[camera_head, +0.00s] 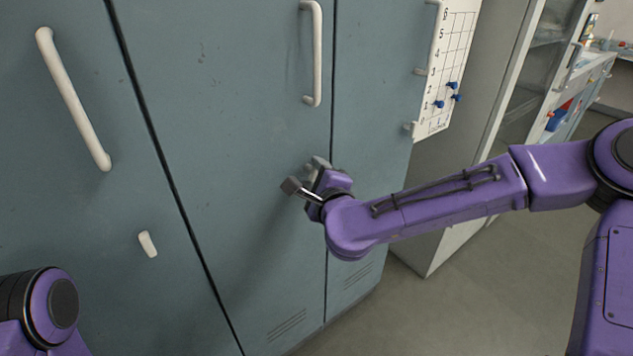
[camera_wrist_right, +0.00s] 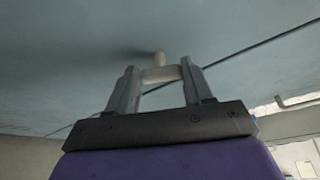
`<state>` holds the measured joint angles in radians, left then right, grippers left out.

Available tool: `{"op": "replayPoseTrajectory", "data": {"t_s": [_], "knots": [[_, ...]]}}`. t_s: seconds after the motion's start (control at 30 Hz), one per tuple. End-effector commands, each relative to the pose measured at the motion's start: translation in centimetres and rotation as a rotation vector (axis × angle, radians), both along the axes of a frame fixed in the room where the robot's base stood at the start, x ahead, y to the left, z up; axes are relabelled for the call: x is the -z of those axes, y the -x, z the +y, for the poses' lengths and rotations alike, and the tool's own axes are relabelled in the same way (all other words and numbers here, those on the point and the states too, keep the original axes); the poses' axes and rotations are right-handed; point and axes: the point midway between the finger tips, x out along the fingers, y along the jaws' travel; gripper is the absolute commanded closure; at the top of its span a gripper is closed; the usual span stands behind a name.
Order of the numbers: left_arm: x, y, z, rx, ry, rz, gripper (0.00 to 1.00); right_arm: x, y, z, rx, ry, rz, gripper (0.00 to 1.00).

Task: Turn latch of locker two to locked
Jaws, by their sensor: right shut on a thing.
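The middle locker door (camera_head: 230,110) is blue-grey, with a white vertical handle (camera_head: 312,55) near its right edge. My right gripper (camera_head: 316,172) is at this door, below the handle and near the seam with the right door. In the right wrist view, the two fingers (camera_wrist_right: 160,76) are shut on a small pale latch (camera_wrist_right: 158,70), which spans between them near the door surface. In the head view the gripper hides that latch, so its exact angle cannot be told there. My left gripper is out of view; only part of my left arm shows at the lower left.
The left door (camera_head: 60,200) has a handle (camera_head: 74,98) and a tilted latch (camera_head: 148,244). Open grey floor (camera_head: 450,300) lies at the lower right.

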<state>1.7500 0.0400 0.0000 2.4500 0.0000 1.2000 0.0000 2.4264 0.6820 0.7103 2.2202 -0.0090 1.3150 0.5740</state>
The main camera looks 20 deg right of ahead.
Motion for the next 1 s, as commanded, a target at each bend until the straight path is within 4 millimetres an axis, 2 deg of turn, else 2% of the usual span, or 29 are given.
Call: {"op": "replayPoseTrajectory", "data": {"t_s": [0.1,0.5,1.0], "knots": [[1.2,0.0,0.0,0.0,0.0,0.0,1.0,0.5,0.0,0.2,-0.003,0.103,-0.039,0.79],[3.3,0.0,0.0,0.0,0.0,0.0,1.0,0.8,0.1,0.2,0.0,0.361,-0.131,0.79],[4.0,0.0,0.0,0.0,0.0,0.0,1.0,0.8,0.1,0.2,-0.002,0.459,-0.165,0.79]]}}
